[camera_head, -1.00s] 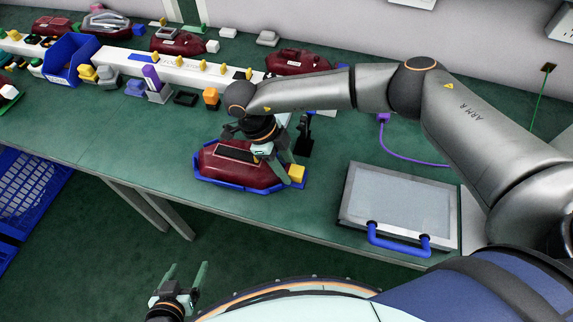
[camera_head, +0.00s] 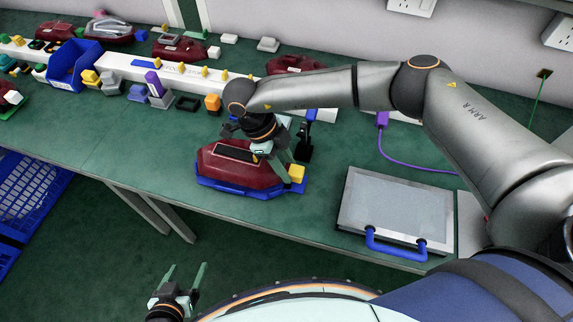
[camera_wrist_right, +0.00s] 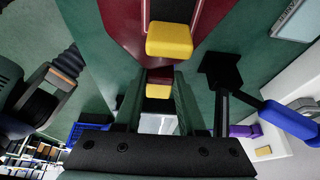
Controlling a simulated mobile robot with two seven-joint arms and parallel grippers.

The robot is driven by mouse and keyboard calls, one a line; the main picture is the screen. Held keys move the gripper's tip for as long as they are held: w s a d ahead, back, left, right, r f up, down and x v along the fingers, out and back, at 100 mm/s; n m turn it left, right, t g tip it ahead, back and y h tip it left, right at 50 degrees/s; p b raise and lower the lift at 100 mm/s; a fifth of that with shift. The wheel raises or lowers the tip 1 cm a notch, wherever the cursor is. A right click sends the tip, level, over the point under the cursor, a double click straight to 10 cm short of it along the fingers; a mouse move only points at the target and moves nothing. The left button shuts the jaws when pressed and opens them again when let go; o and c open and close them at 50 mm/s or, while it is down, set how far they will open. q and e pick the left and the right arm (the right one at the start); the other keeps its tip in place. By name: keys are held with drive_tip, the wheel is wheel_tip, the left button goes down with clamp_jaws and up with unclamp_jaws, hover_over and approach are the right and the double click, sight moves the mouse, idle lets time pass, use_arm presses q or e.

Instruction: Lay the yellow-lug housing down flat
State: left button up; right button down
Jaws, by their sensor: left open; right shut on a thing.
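The yellow-lug housing (camera_head: 222,168) is a dark red shell with a dark slot on top and a yellow lug (camera_head: 297,173) at its right end. It looks roughly level, slightly above a blue tray (camera_head: 235,189); whether they still touch is hard to tell. My right gripper (camera_head: 278,165) is shut on the housing from above. In the right wrist view, the gripper (camera_wrist_right: 158,82) has dark red and yellow between its fingers, and a yellow lug (camera_wrist_right: 169,40) shows beyond. My left gripper (camera_head: 186,275) is open and empty, low in front of the table.
A flat grey panel with a blue handle (camera_head: 395,212) lies right of the tray. A small black stand (camera_head: 304,150) is just behind the housing. A blue bin (camera_head: 75,65) and a white rail with yellow pegs stand at the back. Bare green table lies left of the tray.

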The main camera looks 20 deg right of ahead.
drive_tip(key=shift+r, duration=0.2)
drive_tip(key=shift+r+p, duration=0.6)
drive_tip(key=shift+r, duration=0.25)
drive_tip(key=shift+d, duration=0.1)
